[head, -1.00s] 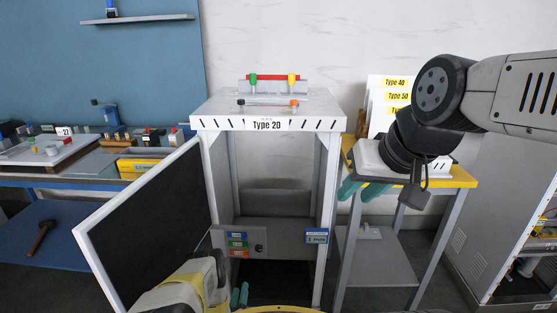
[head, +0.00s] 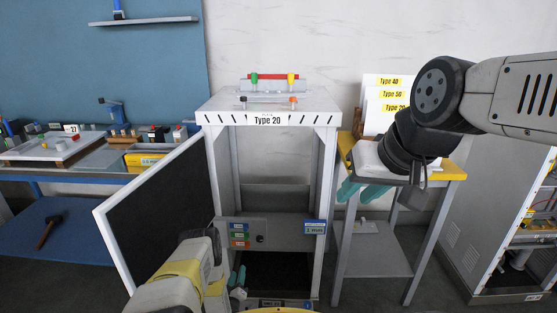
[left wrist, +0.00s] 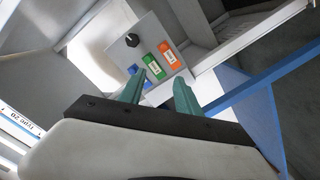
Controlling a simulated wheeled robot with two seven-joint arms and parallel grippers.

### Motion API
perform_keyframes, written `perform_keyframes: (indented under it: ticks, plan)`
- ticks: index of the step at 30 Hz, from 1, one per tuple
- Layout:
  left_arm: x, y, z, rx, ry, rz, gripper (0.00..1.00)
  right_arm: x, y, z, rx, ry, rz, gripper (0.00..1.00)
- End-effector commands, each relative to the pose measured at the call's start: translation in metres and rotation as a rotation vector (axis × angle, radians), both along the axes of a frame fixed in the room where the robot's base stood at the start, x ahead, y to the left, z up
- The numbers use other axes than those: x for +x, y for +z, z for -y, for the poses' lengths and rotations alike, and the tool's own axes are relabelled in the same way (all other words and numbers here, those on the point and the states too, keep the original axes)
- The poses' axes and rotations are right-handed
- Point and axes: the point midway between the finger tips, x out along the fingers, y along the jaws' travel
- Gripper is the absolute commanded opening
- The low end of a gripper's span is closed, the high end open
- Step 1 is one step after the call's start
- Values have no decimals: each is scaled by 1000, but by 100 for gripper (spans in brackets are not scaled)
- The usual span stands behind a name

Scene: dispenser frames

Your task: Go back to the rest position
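My left gripper (head: 238,278) is low in front of the open cabinet, and the arm partly hides it. In the left wrist view its two teal fingers (left wrist: 160,95) stand apart with nothing between them, in front of a grey panel (left wrist: 157,55) with a black knob and coloured labels. My right gripper (head: 361,191) hangs beside the yellow-edged stand at the right. Its teal fingers look apart and empty, though my arm hides part of it.
The white Type 20 cabinet (head: 268,121) stands in the middle. Its dark door (head: 160,215) is swung open to the left, close to my left arm. The yellow-edged stand (head: 448,172) is right of it, with a grey cabinet (head: 478,215) further right. A workbench (head: 80,172) is at the left.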

Motion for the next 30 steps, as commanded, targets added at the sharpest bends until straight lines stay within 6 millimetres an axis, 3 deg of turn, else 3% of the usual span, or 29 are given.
perform_keyframes:
  ticks: [8, 13, 18, 24, 30]
  plan:
    - [71, 60, -15, 72, -5, -65, 40, 0, 0, 0, 0, 0, 0, 33]
    - [124, 131, -27, 140, -9, -140, 40, 0, 0, 0, 0, 0, 0, 33]
    - [157, 215, -33, 205, -21, -229, 40, 0, 0, 0, 0, 0, 0, 33]
    - [163, 317, -34, 268, -48, -331, 40, 0, 0, 0, 0, 0, 0, 33]
    - [135, 415, -29, 321, -89, -429, 40, 0, 0, 0, 0, 0, 0, 33]
